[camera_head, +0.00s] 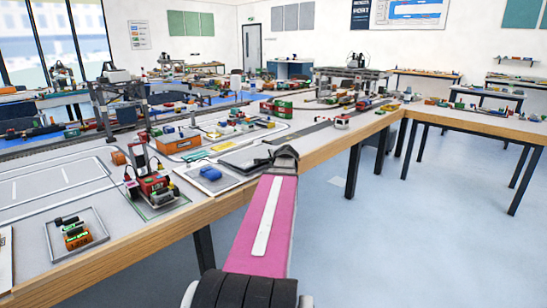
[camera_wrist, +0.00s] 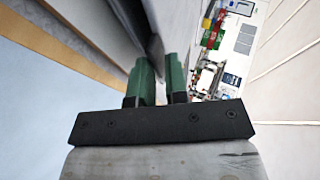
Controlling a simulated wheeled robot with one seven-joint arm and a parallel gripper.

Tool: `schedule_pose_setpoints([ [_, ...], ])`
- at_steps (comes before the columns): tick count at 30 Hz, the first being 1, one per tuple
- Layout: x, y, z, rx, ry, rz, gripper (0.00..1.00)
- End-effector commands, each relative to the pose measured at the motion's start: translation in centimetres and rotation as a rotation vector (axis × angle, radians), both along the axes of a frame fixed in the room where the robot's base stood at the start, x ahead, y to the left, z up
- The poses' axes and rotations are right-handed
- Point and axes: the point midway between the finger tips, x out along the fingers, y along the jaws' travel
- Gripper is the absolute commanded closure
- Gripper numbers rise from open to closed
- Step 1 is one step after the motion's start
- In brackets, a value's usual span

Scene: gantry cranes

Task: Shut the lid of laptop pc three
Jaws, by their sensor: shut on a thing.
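A dark, flat laptop (camera_head: 243,161) lies near the front edge of the long table, just left of my gripper (camera_head: 284,153). The angle of its lid is hard to tell at this size. In the wrist view, my gripper (camera_wrist: 159,78) has its two green fingers close together on a thin dark edge (camera_wrist: 156,48), which looks like the lid's rim. The lid's face and the hinge are not clear there. No number or label shows on the laptop.
The long table (camera_head: 225,208) has a wooden front edge beside my arm. A blue item (camera_head: 210,173) on a pale board and a red-and-black model crane (camera_head: 152,183) stand to the left. Model vehicles and containers crowd farther back. Open floor (camera_head: 400,235) lies to the right.

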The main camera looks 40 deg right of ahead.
Motion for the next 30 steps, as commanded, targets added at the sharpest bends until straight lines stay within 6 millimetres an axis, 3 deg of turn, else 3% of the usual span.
schedule_pose_setpoints([
  [10, 0.2, 0.0, -0.1, -0.002, 0.002, 0.004, 1.00],
  [12, 0.2, 0.0, -0.1, -0.002, 0.002, 0.004, 0.70],
  [13, 0.2, 0.0, -0.1, -0.002, 0.002, 0.004, 0.68],
  [23, -0.5, 0.2, 0.2, -0.002, 0.001, 0.001, 0.68],
  [30, -3.9, 1.7, 2.0, -0.002, 0.001, 0.001, 0.68],
])
